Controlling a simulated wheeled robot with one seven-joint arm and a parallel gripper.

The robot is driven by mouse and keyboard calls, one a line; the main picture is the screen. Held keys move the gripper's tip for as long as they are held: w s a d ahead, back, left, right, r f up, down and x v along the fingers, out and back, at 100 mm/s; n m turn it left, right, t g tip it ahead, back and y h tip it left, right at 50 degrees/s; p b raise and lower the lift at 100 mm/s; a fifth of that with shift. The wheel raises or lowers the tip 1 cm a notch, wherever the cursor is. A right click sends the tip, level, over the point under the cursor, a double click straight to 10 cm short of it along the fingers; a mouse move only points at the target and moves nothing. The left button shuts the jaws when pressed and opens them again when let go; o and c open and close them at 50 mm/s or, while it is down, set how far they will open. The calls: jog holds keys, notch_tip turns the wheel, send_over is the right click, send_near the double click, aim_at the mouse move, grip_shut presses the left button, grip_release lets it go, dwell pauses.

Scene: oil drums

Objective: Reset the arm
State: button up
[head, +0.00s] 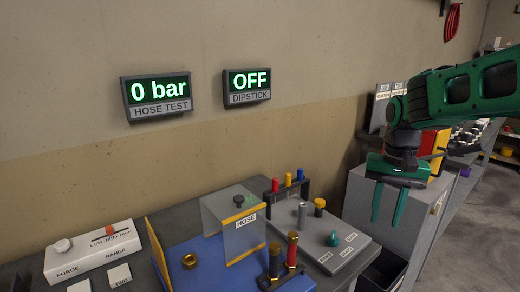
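My green arm comes in from the right edge of the head view. My gripper (388,207) points down, its two green fingers apart with nothing seen between them. It appears in front of a grey cabinet (362,193), right of the workbench fixtures. I cannot tell its exact height above the surfaces below it.
A blue board (205,273) holds a clear cover labelled HOSE (234,235). Right of it is a grey plate (345,251) with pegs and a teal knob. A white control box (92,250) stands left. Wall displays read 0 bar (158,95) and OFF (247,84).

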jog(key=s+d+f, duration=0.2)
jog(key=s+d, duration=0.1)
jog(key=s, duration=0.5)
jog(key=s+d+f, duration=0.1)
jog(key=s+d, duration=0.1)
jog(key=s, duration=0.6)
jog(key=s+d+f, duration=0.2)
jog(key=s+d, duration=0.1)
jog(key=s, duration=0.5)
jog(key=shift+d+f+m, duration=0.3)
jog(key=shift+m, duration=0.1)
jog(key=shift+w+f, duration=0.25)
jog(key=shift+w, duration=0.45)
